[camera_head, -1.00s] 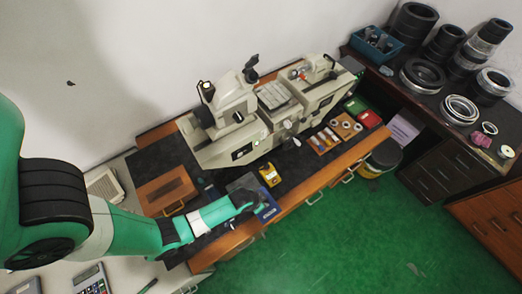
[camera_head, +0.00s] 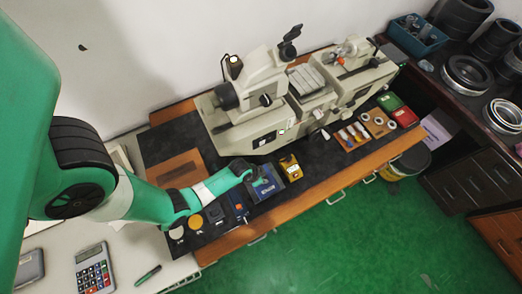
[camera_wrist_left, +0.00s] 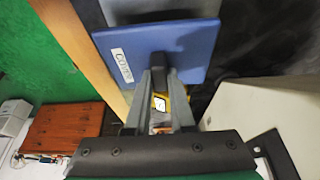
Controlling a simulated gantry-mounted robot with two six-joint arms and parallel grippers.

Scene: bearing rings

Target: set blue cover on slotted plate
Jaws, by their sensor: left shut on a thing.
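The blue cover (camera_head: 267,188) is a flat square plate with a white label and a dark knob in the middle. It also shows in the left wrist view (camera_wrist_left: 195,50). My left gripper (camera_head: 254,178) is shut on the cover's dark knob, seen from above in the left wrist view (camera_wrist_left: 160,75). A pale grey flat surface (camera_wrist_left: 150,8), perhaps the slotted plate, shows past the cover's far edge in the left wrist view. The cover hides most of what lies beneath it, so I cannot tell whether they touch. My right gripper is not in view.
A yellow device (camera_head: 290,167) stands close to the cover's right side. The large beige machine (camera_head: 290,100) rises behind. The wooden table edge (camera_head: 300,200) runs in front.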

